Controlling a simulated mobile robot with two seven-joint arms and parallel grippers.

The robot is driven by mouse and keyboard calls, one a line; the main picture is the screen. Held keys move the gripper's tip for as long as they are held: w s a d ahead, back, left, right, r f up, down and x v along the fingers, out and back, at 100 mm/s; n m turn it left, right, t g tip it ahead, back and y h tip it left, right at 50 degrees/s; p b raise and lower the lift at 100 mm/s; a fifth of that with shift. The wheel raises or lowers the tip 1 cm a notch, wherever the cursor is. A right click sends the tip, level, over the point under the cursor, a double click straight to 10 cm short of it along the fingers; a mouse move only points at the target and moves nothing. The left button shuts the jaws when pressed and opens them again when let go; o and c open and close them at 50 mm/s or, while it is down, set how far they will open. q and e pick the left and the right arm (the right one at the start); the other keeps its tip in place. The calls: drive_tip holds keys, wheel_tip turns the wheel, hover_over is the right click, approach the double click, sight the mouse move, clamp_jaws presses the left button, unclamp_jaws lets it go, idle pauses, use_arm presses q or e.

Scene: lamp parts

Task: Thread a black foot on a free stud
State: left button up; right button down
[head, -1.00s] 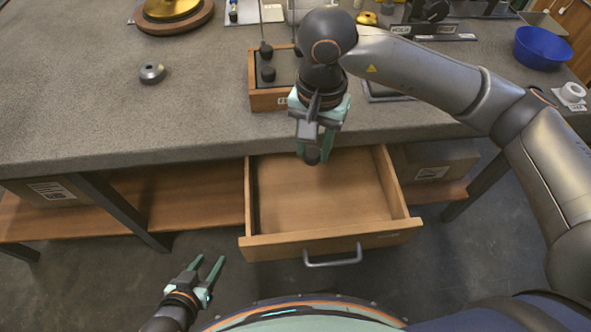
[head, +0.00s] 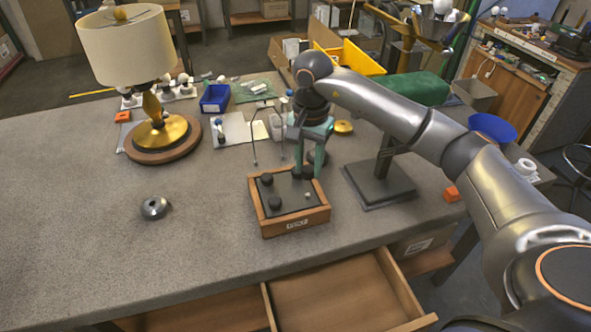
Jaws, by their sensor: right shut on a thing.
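A wooden box (head: 252,207) with a dark top panel and a white label stands on the grey bench. Black round feet stand on its panel at the back left (head: 267,179), front left (head: 275,203) and back right, the last partly covered by my gripper. A small bare pale stud (head: 307,196) shows at the panel's front right. My right gripper (head: 308,170), pointing down, is shut on a black foot (head: 309,172) over the panel's back right, behind the bare stud. Whether the held foot touches anything is unclear. My left gripper is out of view.
A lamp (head: 170,132) stands at the left on a round wooden base. A grey ring-shaped part (head: 154,208) lies on the bench. A dark stand (head: 381,185) is close to the box's right. The drawer (head: 340,295) below is open and empty.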

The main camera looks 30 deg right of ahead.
sight(308, 196)
drive_tip(key=shift+s+f+b, duration=0.1)
drive_tip(key=shift+f+b, duration=0.45)
drive_tip(key=shift+f, duration=0.3)
drive_tip(key=shift+f+b, duration=1.1)
drive_tip(key=shift+f, duration=0.55)
drive_tip(key=shift+f+b, duration=0.9)
drive_tip(key=shift+f, duration=0.25)
idle(0.4)
drive_tip(key=c, duration=1)
unclamp_jaws()
clamp_jaws()
drive_tip(key=shift+s+f, duration=0.1)
drive_tip(key=shift+f, duration=0.1)
